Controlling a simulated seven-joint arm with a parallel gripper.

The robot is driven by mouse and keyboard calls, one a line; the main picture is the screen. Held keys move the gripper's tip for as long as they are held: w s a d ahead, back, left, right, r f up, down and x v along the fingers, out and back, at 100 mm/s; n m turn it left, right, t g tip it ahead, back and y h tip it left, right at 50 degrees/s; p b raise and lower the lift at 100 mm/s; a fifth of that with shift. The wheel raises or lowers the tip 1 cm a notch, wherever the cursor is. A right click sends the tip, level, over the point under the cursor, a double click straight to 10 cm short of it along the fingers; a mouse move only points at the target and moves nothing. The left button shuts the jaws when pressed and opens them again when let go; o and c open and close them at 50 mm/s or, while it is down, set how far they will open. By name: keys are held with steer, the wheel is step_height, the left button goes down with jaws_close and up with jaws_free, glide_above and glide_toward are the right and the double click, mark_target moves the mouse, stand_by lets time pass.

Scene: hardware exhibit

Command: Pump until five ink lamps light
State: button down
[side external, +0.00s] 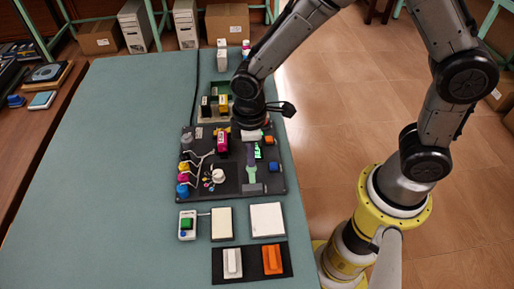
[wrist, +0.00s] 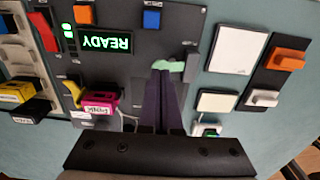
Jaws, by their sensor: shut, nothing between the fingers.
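My gripper (side external: 250,164) is shut and empty, pointing down over the dark panel (side external: 228,187). In the wrist view its dark purple fingers (wrist: 163,75) end at a pale green part (wrist: 170,66) beside a grey block (wrist: 191,62). The pale green part also shows in the side view (side external: 251,173); I cannot tell whether the fingers touch it. A display (wrist: 105,42) reads READY in green. Green lit lamps (wrist: 68,38) stand in a short column beside it; their exact number is hard to read. A magenta ink cartridge (side external: 222,142) sits upright on the panel.
Yellow, magenta and blue ink pots (side external: 183,190) with white tubes line the panel's left edge. An orange button (wrist: 84,14) and a blue button (wrist: 152,19) are on the panel. White pads (side external: 266,220) and a switch board (side external: 252,263) lie in front.

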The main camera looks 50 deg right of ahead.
steer(key=shift+f, duration=0.25)
steer(key=shift+f, duration=1.4)
steer(key=shift+r, duration=1.75)
steer(key=shift+f, duration=0.6)
